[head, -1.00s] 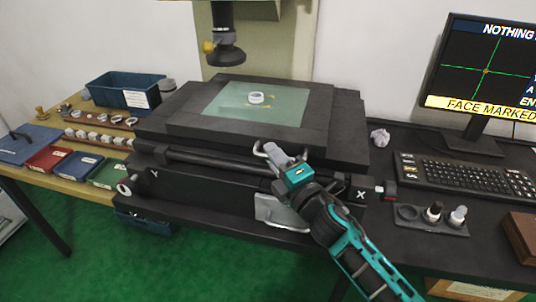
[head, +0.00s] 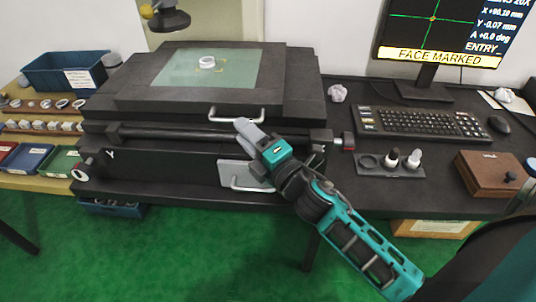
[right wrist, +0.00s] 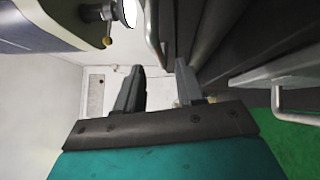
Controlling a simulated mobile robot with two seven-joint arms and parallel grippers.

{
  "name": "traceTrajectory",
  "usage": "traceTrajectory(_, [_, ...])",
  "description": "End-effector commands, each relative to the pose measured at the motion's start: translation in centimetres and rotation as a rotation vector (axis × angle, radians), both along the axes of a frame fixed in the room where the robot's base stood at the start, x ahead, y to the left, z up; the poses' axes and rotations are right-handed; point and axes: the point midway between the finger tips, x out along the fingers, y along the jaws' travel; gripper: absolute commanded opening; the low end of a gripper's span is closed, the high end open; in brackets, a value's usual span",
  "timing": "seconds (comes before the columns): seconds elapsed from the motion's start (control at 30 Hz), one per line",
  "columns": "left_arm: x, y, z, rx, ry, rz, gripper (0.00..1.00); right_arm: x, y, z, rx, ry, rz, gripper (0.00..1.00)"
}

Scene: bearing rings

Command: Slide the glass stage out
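The glass stage is a pale green glass plate (head: 225,78) set in a black frame on the measuring machine. A white ring (head: 207,63) lies on the glass. A silver bar handle (head: 255,120) is on the stage's front. My right gripper (head: 243,126) is at this handle, just in front of and below it. In the right wrist view, its fingers (right wrist: 158,88) are apart with nothing between them; the handle (right wrist: 154,35) is ahead of the gap. I cannot tell whether they touch. My left gripper is not in view.
A lower plate with another bar handle (head: 246,188) is below the stage. A keyboard (head: 422,123), monitor (head: 437,35) and wooden box (head: 490,174) stand on the right. Bins and rings are on the left. Green floor is open in front.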

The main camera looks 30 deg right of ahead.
Motion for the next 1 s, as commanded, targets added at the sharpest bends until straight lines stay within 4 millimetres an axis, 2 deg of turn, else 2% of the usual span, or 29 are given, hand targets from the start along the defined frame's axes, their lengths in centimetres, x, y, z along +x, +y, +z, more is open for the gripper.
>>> traceTrajectory(0.03, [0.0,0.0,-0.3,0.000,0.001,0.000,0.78,-1.1,-0.2,-0.4,0.001,0.003,0.000,0.38])
traceTrajectory(0.2, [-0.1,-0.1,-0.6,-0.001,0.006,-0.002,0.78,-4.0,-0.8,-0.8,0.003,0.002,-0.001,0.38])
traceTrajectory(0.4, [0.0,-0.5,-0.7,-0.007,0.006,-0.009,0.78,-6.4,-1.3,-1.0,0.002,0.001,-0.001,0.38])
traceTrajectory(0.6, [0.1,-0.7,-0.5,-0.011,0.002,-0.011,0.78,-7.2,-1.5,-1.0,0.000,0.000,0.000,0.38])
traceTrajectory(0.9, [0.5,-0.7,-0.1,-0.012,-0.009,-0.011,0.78,-7.3,-1.5,-0.9,0.003,0.000,0.001,0.37])
traceTrajectory(1.0, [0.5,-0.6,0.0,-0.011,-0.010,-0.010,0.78,-7.3,-1.5,-0.9,0.065,0.010,0.010,0.37])
